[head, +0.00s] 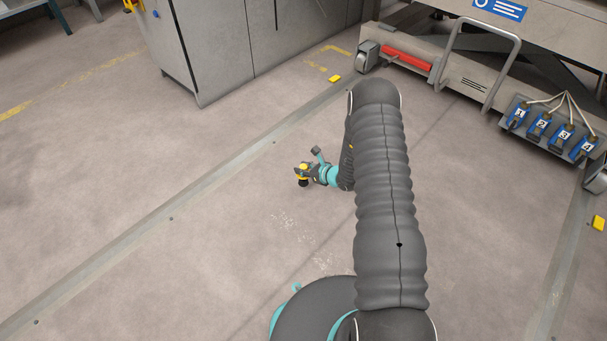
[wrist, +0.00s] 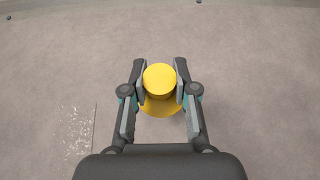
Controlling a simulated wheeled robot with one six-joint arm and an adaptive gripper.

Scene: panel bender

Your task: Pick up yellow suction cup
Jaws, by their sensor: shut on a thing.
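The yellow suction cup (wrist: 159,79) shows in the middle of the wrist view, with a round top and a wider yellow rim below it. My gripper (wrist: 160,82) has a finger on each side of it and is shut on it. In the head view the cup (head: 303,168) is small, yellow above with a dark lower part. There my gripper (head: 310,172) holds it near the middle of the picture, over the floor. I cannot tell whether the cup's underside touches the floor.
A grey cabinet (head: 215,50) stands at the upper left. A cart with a red bar (head: 407,59) and blue numbered connectors (head: 540,124) is at the upper right. Yellow blocks lie on the floor (head: 334,79) and at the right edge (head: 598,223). The floor around my gripper is clear.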

